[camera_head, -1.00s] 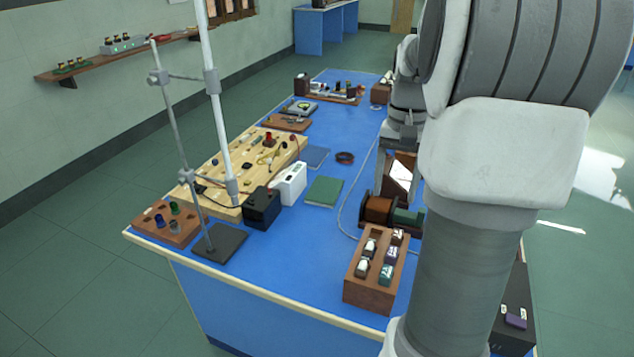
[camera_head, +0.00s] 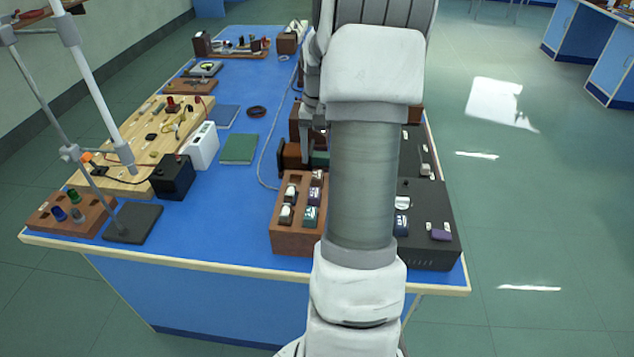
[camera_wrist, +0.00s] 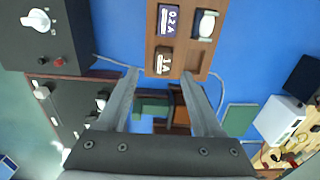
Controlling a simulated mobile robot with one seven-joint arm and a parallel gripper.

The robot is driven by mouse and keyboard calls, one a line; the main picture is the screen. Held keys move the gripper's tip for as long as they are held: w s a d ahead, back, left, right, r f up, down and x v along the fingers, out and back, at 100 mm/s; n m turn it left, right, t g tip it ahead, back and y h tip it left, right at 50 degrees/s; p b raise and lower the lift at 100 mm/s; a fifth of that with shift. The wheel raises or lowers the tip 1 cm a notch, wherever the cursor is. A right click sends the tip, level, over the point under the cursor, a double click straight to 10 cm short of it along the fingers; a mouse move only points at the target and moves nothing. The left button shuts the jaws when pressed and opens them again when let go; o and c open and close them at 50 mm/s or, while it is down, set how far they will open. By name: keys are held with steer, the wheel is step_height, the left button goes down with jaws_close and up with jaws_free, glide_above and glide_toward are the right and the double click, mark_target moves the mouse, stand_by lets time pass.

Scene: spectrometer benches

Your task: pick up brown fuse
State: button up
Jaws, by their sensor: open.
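The brown fuse, marked 1A, stands at the near end of a wooden fuse block (camera_wrist: 199,62) in the wrist view (camera_wrist: 164,61). A purple 0.2A fuse (camera_wrist: 168,22) and a white-capped fuse (camera_wrist: 206,24) stand in the same block. In the head view the block (camera_head: 296,240) is near the bench's front edge, and the brown fuse (camera_head: 317,176) shows at its far right, beside my arm. My gripper (camera_wrist: 160,74) is open and empty. Its fingertips appear either side of the brown fuse's near end in the picture; I cannot tell the height gap.
A brown and green coil (camera_wrist: 152,106) shows between my fingers. A green book (camera_head: 239,149), white meter (camera_head: 202,146) and black box (camera_head: 173,177) lie left. A cable runs near the block.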

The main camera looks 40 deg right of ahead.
steer(key=f, duration=0.5)
steer(key=shift+w+f+b, duration=0.3)
steer(key=shift+f+b, duration=0.1)
jaws_close()
